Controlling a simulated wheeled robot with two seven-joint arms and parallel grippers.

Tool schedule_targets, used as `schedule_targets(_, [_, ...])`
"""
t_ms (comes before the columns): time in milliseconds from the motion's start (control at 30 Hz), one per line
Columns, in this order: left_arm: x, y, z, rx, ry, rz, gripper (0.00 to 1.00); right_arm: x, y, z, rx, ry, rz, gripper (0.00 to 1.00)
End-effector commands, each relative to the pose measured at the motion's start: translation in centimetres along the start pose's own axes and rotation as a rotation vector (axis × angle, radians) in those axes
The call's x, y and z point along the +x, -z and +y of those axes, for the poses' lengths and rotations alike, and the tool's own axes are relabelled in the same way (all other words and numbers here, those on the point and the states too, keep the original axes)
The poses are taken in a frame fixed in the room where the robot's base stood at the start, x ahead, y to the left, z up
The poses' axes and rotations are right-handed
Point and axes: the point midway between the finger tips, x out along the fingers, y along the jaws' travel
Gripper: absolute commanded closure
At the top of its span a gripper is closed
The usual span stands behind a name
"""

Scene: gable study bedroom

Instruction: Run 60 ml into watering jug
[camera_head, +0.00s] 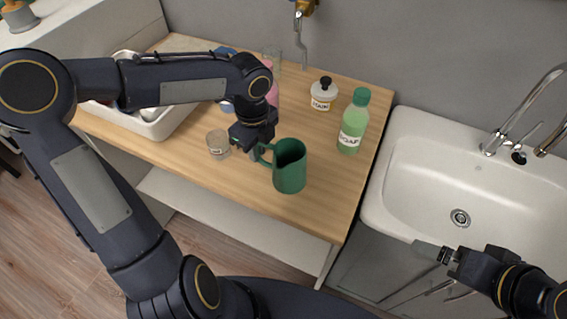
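The green jug (291,172) stands upright on the wooden counter (190,150), near its front edge, with its open top showing and its handle toward the left. My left gripper (256,151) is at the jug's handle, pointing down; the wrist hides part of the fingers, so I cannot tell whether they are closed on it. A brass tap (304,8) with a thin grey spout (301,52) is on the wall behind the counter, apart from the jug. My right gripper (430,250) is over the front edge of the sink, with nothing visible in it; its finger gap does not show.
A green soap bottle (353,125) and a white labelled jar with a black knob (323,95) stand behind the jug. A small glass jar (218,143) is left of my gripper. A pink item (270,90) is partly hidden. A white basin (165,124) is left, a white sink (440,180) right.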

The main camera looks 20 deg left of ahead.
Motion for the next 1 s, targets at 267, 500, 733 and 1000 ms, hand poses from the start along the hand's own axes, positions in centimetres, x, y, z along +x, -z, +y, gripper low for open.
schedule_targets(267, [0.0,0.0,0.0,0.0,0.0,0.0,1.0,0.0,0.0,0.0,0.0,0.0,0.0,0.0])
schedule_targets(500, [-0.4,0.0,0.0,-0.001,0.001,-0.001,1.0,0.0,0.0,0.0,0.0,0.0,0.0,0.0])
schedule_targets(733, [-2.9,0.0,-0.1,-0.001,0.003,-0.002,1.0,-0.2,0.1,-0.1,0.0,0.0,0.0,0.0])
schedule_targets(1000, [-8.0,4.2,0.5,0.005,0.007,-0.002,1.0,0.2,-0.1,0.1,0.0,0.0,0.0,0.0])
